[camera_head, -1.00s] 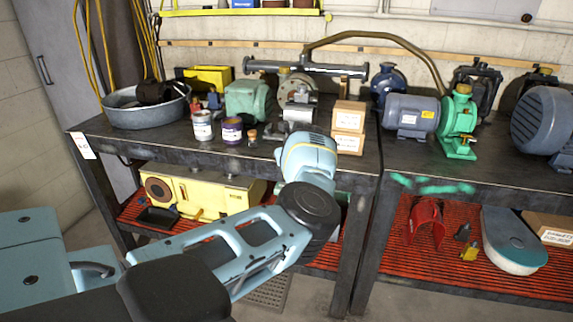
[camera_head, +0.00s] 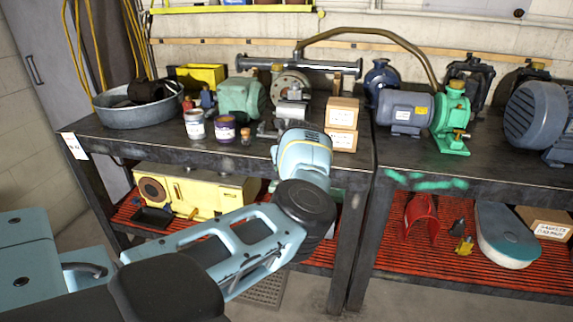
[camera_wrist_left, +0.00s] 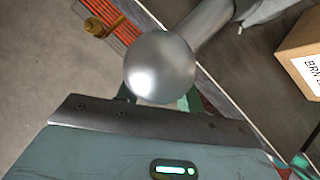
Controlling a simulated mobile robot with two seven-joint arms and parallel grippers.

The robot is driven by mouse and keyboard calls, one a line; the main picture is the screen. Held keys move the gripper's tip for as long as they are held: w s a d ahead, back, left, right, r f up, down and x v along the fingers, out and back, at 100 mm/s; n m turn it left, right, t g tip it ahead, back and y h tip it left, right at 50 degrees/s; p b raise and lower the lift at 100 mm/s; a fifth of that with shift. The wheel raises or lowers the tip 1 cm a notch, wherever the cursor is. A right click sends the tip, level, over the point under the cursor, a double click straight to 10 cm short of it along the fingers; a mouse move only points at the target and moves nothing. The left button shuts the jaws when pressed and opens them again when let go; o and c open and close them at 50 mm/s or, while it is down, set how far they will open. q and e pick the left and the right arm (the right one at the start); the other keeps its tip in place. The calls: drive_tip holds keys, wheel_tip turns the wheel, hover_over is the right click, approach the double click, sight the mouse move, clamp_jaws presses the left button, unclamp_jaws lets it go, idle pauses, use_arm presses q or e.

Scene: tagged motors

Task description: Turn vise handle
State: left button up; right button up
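A grey metal vise (camera_head: 292,112) appears to stand on the left bench in the head view, behind my left wrist, partly hidden. In the left wrist view a shiny round metal knob (camera_wrist_left: 160,68) on a thick bar (camera_wrist_left: 205,25), seemingly part of the vise handle, fills the upper middle. My left gripper (camera_wrist_left: 158,100) is right at the knob. Small teal-green parts show on both sides below it, but the knob hides the fingertips. I cannot tell whether they touch or grip it. In the head view my arm hides the gripper. My right gripper is not in view.
Paint cans (camera_head: 195,125) and two stacked cardboard boxes (camera_head: 342,112) stand close beside my wrist. A metal basin (camera_head: 140,114) is at the left. A blue-grey motor (camera_head: 404,113) and a green pump (camera_head: 452,120) are at the right. A yellow machine (camera_head: 195,190) sits on the lower shelf.

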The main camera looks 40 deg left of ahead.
use_arm(q)
drive_tip(key=r, duration=0.1)
drive_tip(key=a+r, duration=0.1)
drive_tip(key=r, duration=0.1)
drive_tip(key=shift+y, duration=0.3)
drive_tip(key=s+d+r+p, duration=0.1)
drive_tip(key=s+d+r, duration=0.1)
drive_tip(key=d, duration=0.3)
drive_tip(key=shift+r, duration=0.7)
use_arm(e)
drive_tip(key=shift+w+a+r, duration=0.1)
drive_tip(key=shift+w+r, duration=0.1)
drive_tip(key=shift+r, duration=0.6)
use_arm(q)
drive_tip(key=shift+d, duration=0.1)
drive_tip(key=shift+c, duration=0.4)
